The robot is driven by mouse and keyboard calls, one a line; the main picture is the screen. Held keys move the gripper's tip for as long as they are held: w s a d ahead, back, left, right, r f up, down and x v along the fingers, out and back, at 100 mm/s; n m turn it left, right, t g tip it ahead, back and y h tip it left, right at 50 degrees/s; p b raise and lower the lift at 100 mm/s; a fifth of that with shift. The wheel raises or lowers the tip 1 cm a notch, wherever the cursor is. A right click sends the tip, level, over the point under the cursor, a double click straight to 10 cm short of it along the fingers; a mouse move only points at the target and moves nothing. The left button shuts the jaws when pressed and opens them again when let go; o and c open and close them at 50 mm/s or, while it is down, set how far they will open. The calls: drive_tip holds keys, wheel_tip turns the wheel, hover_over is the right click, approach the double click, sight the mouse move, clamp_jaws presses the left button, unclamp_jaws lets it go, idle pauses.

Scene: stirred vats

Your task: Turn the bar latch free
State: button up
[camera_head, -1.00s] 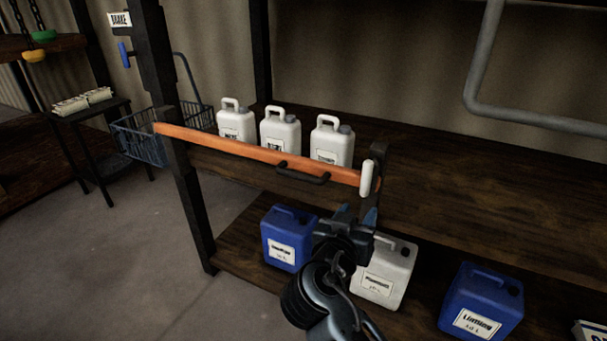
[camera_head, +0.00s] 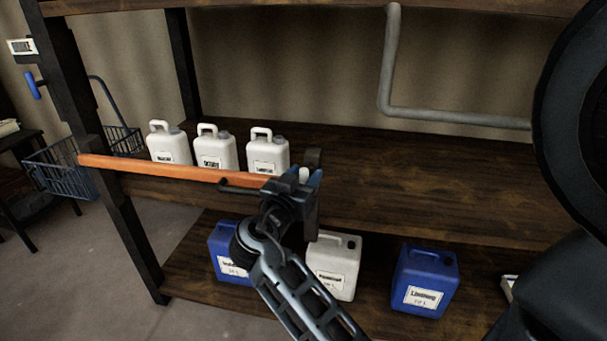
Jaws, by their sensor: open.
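The orange bar (camera_head: 170,169) runs level across the front of the upper shelf, with a dark handle (camera_head: 232,185) near its right end. The white bar latch (camera_head: 304,174) is at that end, against a dark post; only its top shows, the rest is hidden behind my gripper. My gripper (camera_head: 298,178) is open, its blue-tipped fingers appearing on either side of the latch. I cannot tell whether they touch it.
Three white jugs (camera_head: 214,150) stand behind the bar. Below are blue jugs (camera_head: 425,280) and a pale jug (camera_head: 334,265). A blue wire basket (camera_head: 65,165) hangs at the left. A grey pipe (camera_head: 390,60) runs behind. The upper shelf is bare to the right.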

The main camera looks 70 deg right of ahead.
clamp_jaws()
idle(0.5)
drive_tip(key=shift+n, duration=0.3)
drive_tip(key=n+b, duration=0.1)
drive_tip(key=n, duration=0.1)
drive_tip(key=n+b, duration=0.1)
drive_tip(key=shift+w+f+n+h, duration=0.2)
drive_tip(key=shift+w+n+h, duration=0.2)
drive_tip(key=shift+w+f+n+t+h, duration=0.3)
drive_tip(key=shift+n+t, duration=0.3)
drive_tip(key=shift+n, duration=2.05)
drive_tip(key=shift+w+f+n+t+h, duration=0.25)
drive_tip(key=shift+n+t, duration=0.35)
drive_tip(key=shift+n, duration=2)
drive_tip(key=shift+w+f+n+t+h, duration=0.25)
drive_tip(key=shift+n+t, duration=0.35)
drive_tip(key=shift+n, duration=2.05)
drive_tip(key=shift+s+f+p, duration=0.1)
drive_tip(key=shift+f+p, duration=0.05)
drive_tip(key=shift+p, duration=0.15)
